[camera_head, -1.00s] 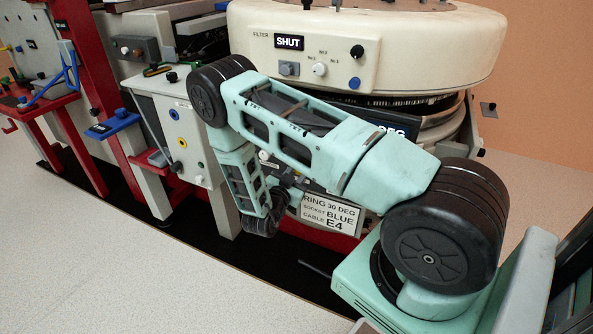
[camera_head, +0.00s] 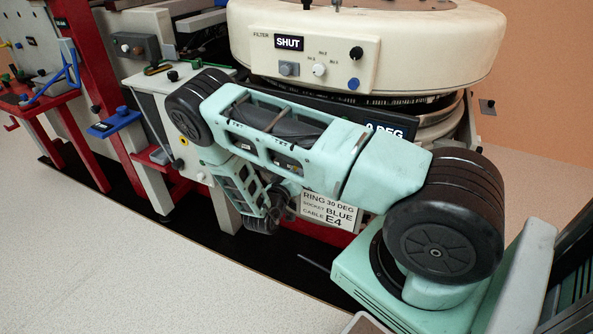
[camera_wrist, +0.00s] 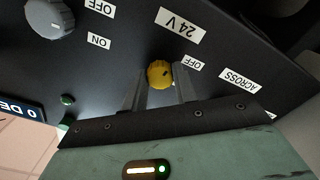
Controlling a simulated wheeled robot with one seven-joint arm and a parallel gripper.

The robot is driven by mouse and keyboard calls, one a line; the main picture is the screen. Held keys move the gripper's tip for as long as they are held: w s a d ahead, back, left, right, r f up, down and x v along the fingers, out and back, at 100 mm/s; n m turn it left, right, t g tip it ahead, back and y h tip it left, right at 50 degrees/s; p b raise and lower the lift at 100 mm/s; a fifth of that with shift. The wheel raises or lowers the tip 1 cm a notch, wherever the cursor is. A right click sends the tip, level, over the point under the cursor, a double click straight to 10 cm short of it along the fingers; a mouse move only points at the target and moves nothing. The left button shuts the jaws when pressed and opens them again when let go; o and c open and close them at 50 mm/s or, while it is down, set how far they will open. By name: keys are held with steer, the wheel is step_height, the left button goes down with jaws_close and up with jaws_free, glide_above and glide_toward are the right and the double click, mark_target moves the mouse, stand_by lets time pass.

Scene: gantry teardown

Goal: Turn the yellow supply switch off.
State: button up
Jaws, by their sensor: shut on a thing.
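The yellow supply switch (camera_wrist: 160,74) is a small round knob on a dark panel in the wrist view. A "24 V" label (camera_wrist: 180,27) and an "OFF" label (camera_wrist: 193,62) are beside it. My gripper (camera_wrist: 161,84) has its two fingers on either side of the knob, shut on it. A small dark mark shows on the knob, but I cannot tell for sure which way it is set. In the head view my arm hides the switch, and the fingers cannot be made out.
A grey knob (camera_wrist: 50,17) with its own OFF and ON labels and a green button (camera_wrist: 67,99) are near the switch. In the head view, the cream ring housing (camera_head: 420,40) stands close behind my arm. A placard (camera_head: 330,212) hangs below it. The pale floor in front is clear.

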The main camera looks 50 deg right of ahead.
steer(key=shift+a+f+n, duration=0.1)
steer(key=shift+n, duration=0.5)
steer(key=o, duration=1)
steer(key=p+v, duration=0.1)
steer(key=v, duration=1.6)
steer(key=shift+s+a, duration=0.15)
